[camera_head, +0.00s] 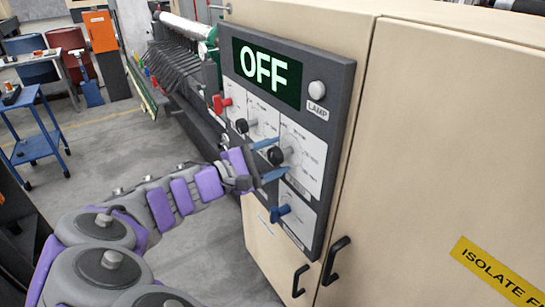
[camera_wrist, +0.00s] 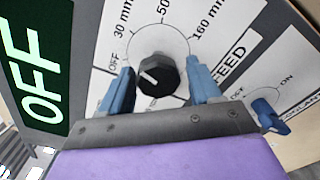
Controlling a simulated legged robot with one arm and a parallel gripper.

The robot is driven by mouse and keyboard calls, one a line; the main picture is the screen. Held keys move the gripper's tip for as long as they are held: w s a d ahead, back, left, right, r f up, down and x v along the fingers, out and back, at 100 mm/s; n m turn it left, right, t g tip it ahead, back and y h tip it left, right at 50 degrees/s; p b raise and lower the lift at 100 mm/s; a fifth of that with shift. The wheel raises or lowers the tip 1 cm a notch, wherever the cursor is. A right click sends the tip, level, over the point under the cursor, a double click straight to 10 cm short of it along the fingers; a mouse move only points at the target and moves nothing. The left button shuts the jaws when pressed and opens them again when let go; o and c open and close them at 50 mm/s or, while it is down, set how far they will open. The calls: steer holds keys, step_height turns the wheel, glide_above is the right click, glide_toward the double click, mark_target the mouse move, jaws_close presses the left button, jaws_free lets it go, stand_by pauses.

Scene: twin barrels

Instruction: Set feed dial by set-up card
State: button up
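The feed dial is a black round knob (camera_head: 277,156) on a white plate of the dark control panel (camera_head: 340,85). In the wrist view the knob (camera_wrist: 157,76) has a white pointer mark on its left part, toward OFF. Printed marks around it read OFF, 30 mm, 50 and 160 mm, with FEED beside them; the lower marks are partly hidden. My gripper (camera_head: 270,159) is open, its blue fingers on either side of the knob. In the wrist view (camera_wrist: 160,88) narrow gaps seem to show; contact is hard to tell. I cannot make out a set-up card.
The panel's green display (camera_head: 267,72) reads OFF. A lamp (camera_head: 317,90), red switch (camera_head: 222,103), second black knob (camera_head: 241,125) and blue knob (camera_head: 282,212) sit close by. Cabinet handles (camera_head: 335,261) stick out below. A blue trolley (camera_head: 30,130) stands left on open floor.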

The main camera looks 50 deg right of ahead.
steer(key=shift+o, duration=0.4)
steer(key=shift+r, duration=0.1)
steer(key=shift+a, duration=0.1)
steer(key=shift+a, duration=0.25)
steer(key=p+v, duration=0.3)
steer(key=v, duration=1.4)
